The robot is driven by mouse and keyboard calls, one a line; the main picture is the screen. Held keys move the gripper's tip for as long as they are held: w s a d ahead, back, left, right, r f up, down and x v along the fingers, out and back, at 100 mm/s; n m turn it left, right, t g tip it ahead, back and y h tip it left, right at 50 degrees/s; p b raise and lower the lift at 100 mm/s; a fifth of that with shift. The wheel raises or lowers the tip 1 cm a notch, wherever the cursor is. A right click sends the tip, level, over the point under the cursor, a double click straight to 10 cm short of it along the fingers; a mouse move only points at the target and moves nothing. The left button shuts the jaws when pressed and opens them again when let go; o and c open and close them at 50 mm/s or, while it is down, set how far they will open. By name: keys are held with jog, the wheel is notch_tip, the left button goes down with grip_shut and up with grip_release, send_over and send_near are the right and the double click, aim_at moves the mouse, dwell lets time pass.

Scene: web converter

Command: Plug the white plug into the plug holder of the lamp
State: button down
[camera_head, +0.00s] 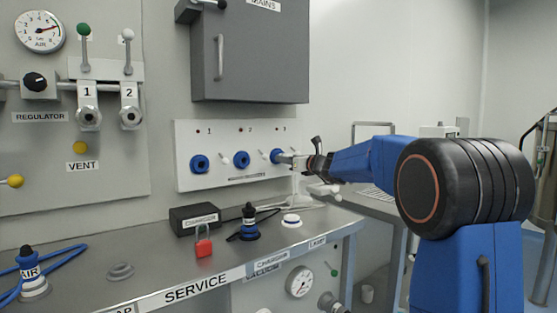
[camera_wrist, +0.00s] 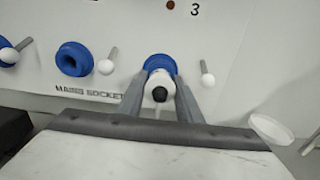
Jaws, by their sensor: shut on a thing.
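The white plug (camera_wrist: 158,103), with a dark round end, is between the two fingers of my gripper (camera_wrist: 160,98) in the wrist view. The fingers are shut on it. The plug lies in front of the blue ring of socket 3 (camera_wrist: 158,64) and overlaps it; how deep it sits cannot be told. In the head view my gripper (camera_head: 296,159) reaches socket 3 (camera_head: 276,156) from the right, and the plug is too small to make out. A white lamp-like piece (camera_head: 324,189) is below my gripper; no plug holder on it can be told.
The white socket panel (camera_head: 220,137) has two more blue sockets (camera_head: 200,163) (camera_head: 241,159) and small white-knobbed levers (camera_wrist: 208,79). On the bench (camera_head: 150,262) are a black charger box (camera_head: 194,218), a red padlock (camera_head: 203,246), and a blue-and-black connector (camera_head: 249,226). A grey cabinet (camera_head: 265,60) hangs above.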

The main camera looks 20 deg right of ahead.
jog(key=shift+s, duration=0.15)
jog(key=v, duration=0.7)
jog(key=shift+s+d, duration=0.15)
jog(key=shift+s, duration=0.1)
dwell(0.9)
